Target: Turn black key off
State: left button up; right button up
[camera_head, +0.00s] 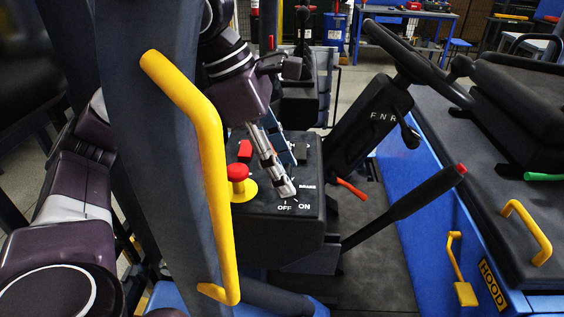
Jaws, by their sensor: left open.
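My left gripper (285,190) reaches down from the top over the black control box (265,222). Its fingers are open, with the tips just above the OFF and ON labels on the box top. The black key is not clearly visible; the fingertips cover the spot above the labels where tick marks show. I cannot tell whether the fingers touch the key or which way it points. My right gripper is not in view.
A red mushroom button (238,172) on a yellow base and a red switch (245,150) sit left of my fingers. A yellow handrail (208,150) on a dark pillar stands in front. A black lever (405,208), steering wheel (415,62) and F-N-R column (372,125) stand to the right.

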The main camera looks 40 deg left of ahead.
pick_arm(q)
jog(key=v, duration=1.2)
jog(key=shift+d, duration=0.15)
dwell(0.6)
